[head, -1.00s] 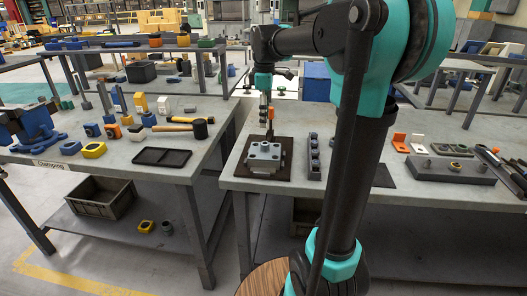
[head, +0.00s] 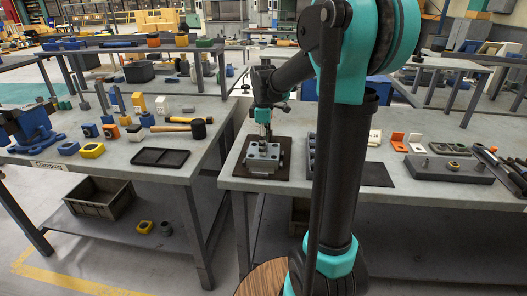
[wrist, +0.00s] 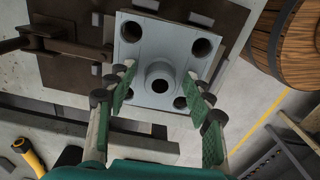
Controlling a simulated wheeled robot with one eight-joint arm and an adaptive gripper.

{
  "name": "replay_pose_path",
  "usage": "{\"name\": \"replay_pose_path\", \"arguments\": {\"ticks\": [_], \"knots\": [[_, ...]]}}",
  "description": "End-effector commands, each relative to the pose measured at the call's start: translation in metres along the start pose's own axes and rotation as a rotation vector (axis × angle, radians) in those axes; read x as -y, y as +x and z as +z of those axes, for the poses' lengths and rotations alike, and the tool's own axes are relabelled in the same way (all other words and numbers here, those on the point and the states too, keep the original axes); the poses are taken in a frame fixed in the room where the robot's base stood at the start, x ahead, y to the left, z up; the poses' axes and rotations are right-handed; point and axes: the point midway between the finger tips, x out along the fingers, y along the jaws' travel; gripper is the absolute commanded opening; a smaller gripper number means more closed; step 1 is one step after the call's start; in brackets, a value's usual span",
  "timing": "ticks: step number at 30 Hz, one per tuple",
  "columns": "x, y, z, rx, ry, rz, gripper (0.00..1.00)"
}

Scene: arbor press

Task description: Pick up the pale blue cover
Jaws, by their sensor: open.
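The pale blue cover (wrist: 160,40) fills the upper middle of the wrist view. It is a square plate with a hole near each corner and a round raised boss in the middle. In the head view the cover (head: 264,158) sits on a dark mat (head: 242,170) on the right bench. My gripper (wrist: 160,80) is open, with its green-padded fingers on either side of the boss. A gap shows between the boss and each finger. In the head view my gripper (head: 265,135) is just above the cover, its fingertips small and hard to make out.
A dark rack (head: 311,158) stands right of the cover, partly hidden by my arm. A grey fixture plate (head: 450,170) lies further right. On the left bench are a black tray (head: 160,157) and a hammer (head: 198,129). A wooden barrel (wrist: 292,40) shows in the wrist view.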

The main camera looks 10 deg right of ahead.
Motion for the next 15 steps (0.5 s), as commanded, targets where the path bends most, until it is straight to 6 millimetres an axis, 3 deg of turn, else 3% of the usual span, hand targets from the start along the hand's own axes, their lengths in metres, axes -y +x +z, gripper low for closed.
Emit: {"name": "replay_pose_path", "arguments": {"ticks": [5, 15], "knots": [[-0.0001, 0.0001, 0.0, 0.0, 0.0, 0.0, 0.52], [0.0, 0.0001, 0.0, 0.0, 0.0, 0.0, 0.11]]}}
